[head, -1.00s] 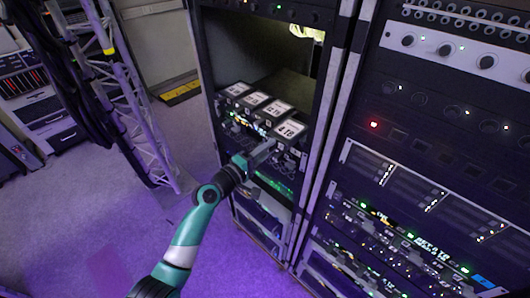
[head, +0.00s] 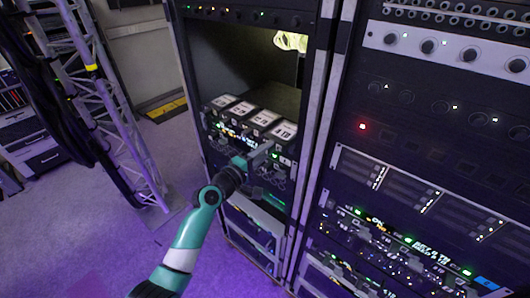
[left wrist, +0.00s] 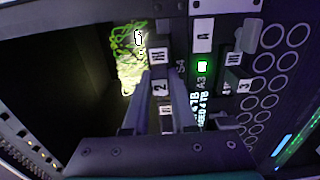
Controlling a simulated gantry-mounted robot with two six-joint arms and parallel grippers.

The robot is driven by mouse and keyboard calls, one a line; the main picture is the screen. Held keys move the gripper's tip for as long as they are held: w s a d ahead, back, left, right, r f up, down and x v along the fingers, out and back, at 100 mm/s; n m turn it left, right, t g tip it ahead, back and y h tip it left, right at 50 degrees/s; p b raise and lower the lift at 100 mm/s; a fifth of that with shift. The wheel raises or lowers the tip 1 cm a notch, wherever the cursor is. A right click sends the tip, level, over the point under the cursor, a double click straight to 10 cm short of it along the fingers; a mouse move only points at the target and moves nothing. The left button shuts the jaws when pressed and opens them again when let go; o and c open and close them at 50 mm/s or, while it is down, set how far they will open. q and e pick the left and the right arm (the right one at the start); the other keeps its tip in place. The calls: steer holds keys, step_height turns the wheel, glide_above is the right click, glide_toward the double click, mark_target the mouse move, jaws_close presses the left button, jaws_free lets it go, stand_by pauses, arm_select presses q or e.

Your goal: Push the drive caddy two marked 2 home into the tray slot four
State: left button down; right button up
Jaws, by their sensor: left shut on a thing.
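The drive caddy two (head: 284,131) is at the right end of a row of caddies with white top labels in the rack. Its front plate marked 2 (left wrist: 160,88) shows in the left wrist view between the fingers. My left gripper (head: 268,147) is at the front of this caddy and shut on it; the fingers also show in the left wrist view (left wrist: 160,76). The caddy sits in the right-end position of the drive tray (head: 232,128), nearly in line with its neighbours. Whether it is fully seated cannot be told. My right gripper is not in view.
Three other caddies (head: 243,108) stand close to its left. A second rack (head: 420,150) stands close on the right. A truss (head: 115,110) with black cables stands left.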

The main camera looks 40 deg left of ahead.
arm_select(q)
steer(key=shift+w+b, duration=0.7)
steer(key=shift+b, duration=0.1)
steer(key=c, duration=0.7)
jaws_free()
steer(key=shift+w, duration=0.1)
steer(key=shift+o, duration=0.3)
steer(key=shift+s, duration=0.3)
steer(key=s+p, duration=0.2)
steer(key=s, duration=0.9)
steer(key=shift+a+p, duration=0.35)
steer(key=shift+p, duration=0.05)
